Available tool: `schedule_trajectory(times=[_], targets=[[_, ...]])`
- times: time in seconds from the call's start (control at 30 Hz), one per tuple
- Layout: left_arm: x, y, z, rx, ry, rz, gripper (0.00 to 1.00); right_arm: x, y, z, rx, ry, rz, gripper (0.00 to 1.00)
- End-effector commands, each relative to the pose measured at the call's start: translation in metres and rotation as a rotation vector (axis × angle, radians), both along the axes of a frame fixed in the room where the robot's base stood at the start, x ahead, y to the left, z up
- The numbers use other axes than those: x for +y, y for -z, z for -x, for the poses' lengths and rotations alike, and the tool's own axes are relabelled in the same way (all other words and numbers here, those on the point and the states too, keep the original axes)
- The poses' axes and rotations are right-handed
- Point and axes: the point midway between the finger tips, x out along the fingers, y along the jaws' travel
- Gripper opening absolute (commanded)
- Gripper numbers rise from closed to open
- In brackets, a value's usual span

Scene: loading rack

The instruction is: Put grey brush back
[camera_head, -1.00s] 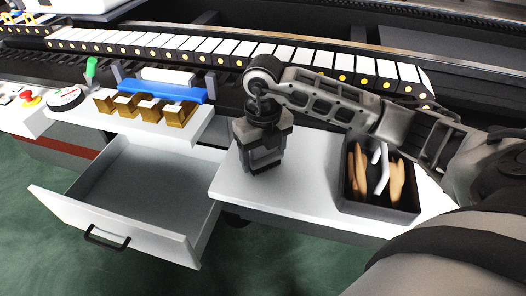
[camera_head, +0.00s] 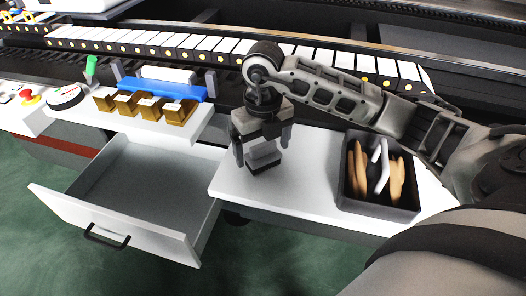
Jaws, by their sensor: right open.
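My right gripper (camera_head: 262,148) is over the left part of the white table top, pointing down with its fingers apart. Between and just below the fingers is a small grey block with a dark lower part (camera_head: 265,160), which seems to stand on the table. It may be the grey brush, but the gripper partly covers it and I cannot tell for sure. A black box (camera_head: 379,206) on the right of the table holds tan pieces (camera_head: 395,180) and a white or light grey handle-like piece (camera_head: 380,160). My left gripper is not in view.
An open, empty white drawer (camera_head: 120,215) juts out at the left. Behind it, a white shelf (camera_head: 205,128) holds several golden blocks (camera_head: 150,108) and a blue piece (camera_head: 160,90). A conveyor rail with white plates runs along the back. The table is clear between gripper and box.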

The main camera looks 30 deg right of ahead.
Motion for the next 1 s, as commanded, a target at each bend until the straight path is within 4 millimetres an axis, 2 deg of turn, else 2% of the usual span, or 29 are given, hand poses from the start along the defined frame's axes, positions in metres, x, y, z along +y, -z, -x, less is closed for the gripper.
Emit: schedule_trajectory(times=[0.2,0.4,0.6,1.0], targets=[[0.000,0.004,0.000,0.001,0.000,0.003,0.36,0.000,-0.050,-0.001,-0.006,0.000,0.001,0.91],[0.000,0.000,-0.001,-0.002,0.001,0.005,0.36,-0.001,-0.086,0.000,-0.004,0.000,0.001,0.91],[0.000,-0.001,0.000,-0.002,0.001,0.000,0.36,-0.001,-0.099,0.000,-0.001,0.001,0.002,0.91],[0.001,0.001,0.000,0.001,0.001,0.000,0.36,0.000,-0.099,0.000,0.001,0.001,0.001,0.91]])
